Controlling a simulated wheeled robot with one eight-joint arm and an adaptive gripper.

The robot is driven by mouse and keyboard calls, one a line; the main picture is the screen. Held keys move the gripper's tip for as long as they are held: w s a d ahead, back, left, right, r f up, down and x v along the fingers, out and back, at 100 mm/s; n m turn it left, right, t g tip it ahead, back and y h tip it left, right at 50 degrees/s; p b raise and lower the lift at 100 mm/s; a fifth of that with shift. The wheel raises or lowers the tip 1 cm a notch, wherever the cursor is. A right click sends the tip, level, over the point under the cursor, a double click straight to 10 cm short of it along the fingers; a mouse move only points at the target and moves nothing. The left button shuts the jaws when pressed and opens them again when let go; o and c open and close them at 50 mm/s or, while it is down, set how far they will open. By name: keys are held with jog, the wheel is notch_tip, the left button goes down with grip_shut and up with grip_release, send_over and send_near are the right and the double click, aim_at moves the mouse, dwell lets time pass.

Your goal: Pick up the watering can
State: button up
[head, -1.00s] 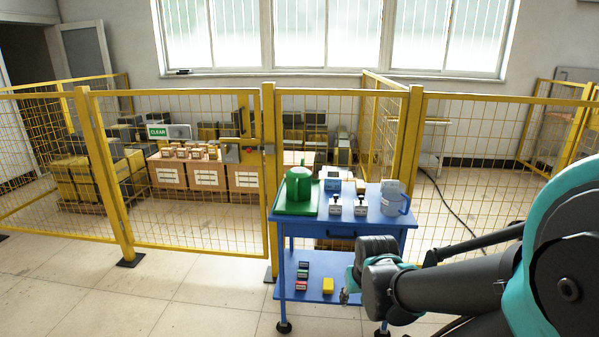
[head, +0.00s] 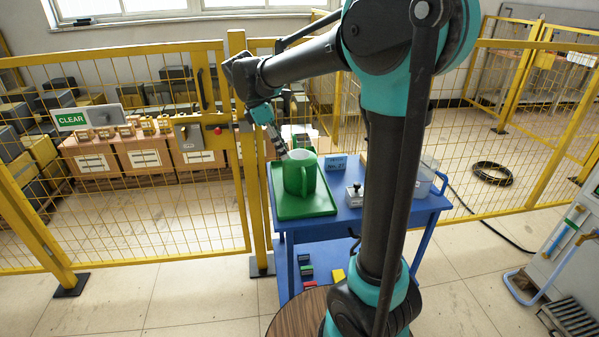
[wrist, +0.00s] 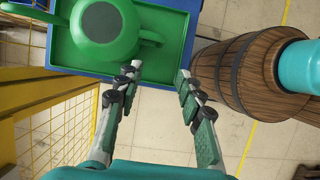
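The green watering can (head: 299,179) stands upright on a green tray (head: 306,208) on the blue cart (head: 352,213). In the wrist view, the can (wrist: 101,36) has its round dark top facing the camera, its spout to the left and its looped handle to the right. My gripper (wrist: 159,74) is open and empty. Its fingertips lie just below the handle in that picture, near the tray's edge, apart from the can.
A blue box (head: 335,165) and a small white device (head: 354,195) stand right of the tray. A translucent container (head: 424,180) sits at the cart's right, partly hidden by my arm. The yellow fence (head: 237,150) runs close behind the cart. Floor to the left is clear.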

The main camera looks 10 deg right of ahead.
aim_at(303, 194)
jog(key=x, duration=1.7)
jog(key=shift+s, duration=0.1)
jog(key=shift+c, duration=0.5)
grip_shut()
